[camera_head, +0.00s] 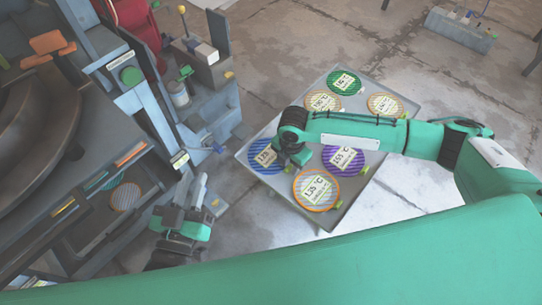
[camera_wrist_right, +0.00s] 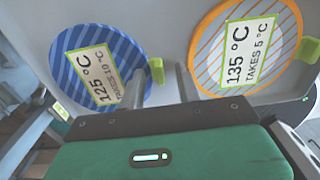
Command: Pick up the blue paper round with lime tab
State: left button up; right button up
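The blue striped paper round (camera_head: 262,160) lies on the left part of a grey tray, its label reading 125 °C. In the right wrist view, the blue round (camera_wrist_right: 132,58) is at upper left, and its lime tab (camera_wrist_right: 155,70) sticks out from its right edge. My right gripper (camera_head: 302,158) is over the right edge of the blue round, pointing down. In the wrist view, the right gripper (camera_wrist_right: 170,78) has a grey finger just right of the tab; it seems open, not closed on the tab. My left gripper (camera_head: 197,190) is empty, left of the tray; its finger gap is unclear.
The grey tray (camera_head: 245,155) also holds an orange round (camera_head: 316,192) marked 135 °C, a purple round (camera_head: 343,160), a green round (camera_head: 344,83) and two tan rounds behind my right arm. A grey press machine (camera_head: 150,105) stands at left.

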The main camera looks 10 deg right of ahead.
grip_shut()
